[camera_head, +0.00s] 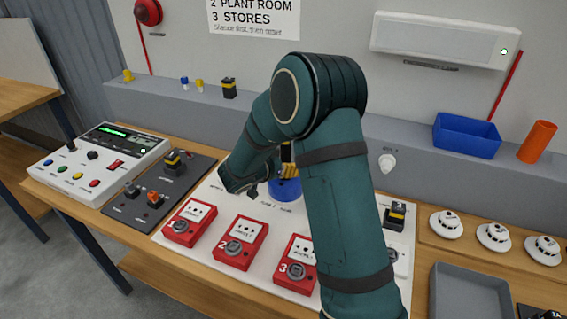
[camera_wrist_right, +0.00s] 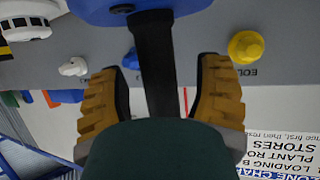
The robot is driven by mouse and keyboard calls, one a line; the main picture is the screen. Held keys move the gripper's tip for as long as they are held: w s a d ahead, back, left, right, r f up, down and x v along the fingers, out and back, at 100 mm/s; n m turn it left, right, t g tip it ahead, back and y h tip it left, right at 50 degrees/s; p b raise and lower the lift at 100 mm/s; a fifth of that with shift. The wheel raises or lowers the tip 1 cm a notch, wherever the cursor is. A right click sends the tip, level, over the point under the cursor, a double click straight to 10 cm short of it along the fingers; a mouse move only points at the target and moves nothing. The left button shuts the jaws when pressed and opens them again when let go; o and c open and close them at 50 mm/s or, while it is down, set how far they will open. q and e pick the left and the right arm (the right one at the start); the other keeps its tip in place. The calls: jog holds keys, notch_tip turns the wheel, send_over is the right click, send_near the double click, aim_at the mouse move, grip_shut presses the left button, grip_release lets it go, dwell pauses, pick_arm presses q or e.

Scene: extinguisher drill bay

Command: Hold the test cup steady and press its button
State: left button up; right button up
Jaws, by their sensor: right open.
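The test cup, which I take to be the blue round body (camera_head: 286,189), stands behind the white panel's middle, partly hidden by my right arm. It also shows at the top of the right wrist view (camera_wrist_right: 95,12), cut by the frame edge. A small dark round spot on it may be the button. A dark straight stem (camera_wrist_right: 153,60) runs from it between the yellow-brown fingers of my right gripper (camera_wrist_right: 160,72). These fingers are open, with gaps on both sides of the stem. In the head view, the right gripper (camera_head: 288,160) is at the cup, mostly hidden. My left gripper is out of view.
Red call points (camera_head: 240,243) sit on the white panel in front. A control box (camera_head: 97,160) and dark switch plate (camera_head: 150,197) are at left. White detectors (camera_head: 494,237) and a grey tray (camera_head: 470,295) are at right. A blue bin (camera_head: 466,136) and orange cylinder (camera_head: 537,142) stand on the ledge.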

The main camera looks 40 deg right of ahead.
grip_shut()
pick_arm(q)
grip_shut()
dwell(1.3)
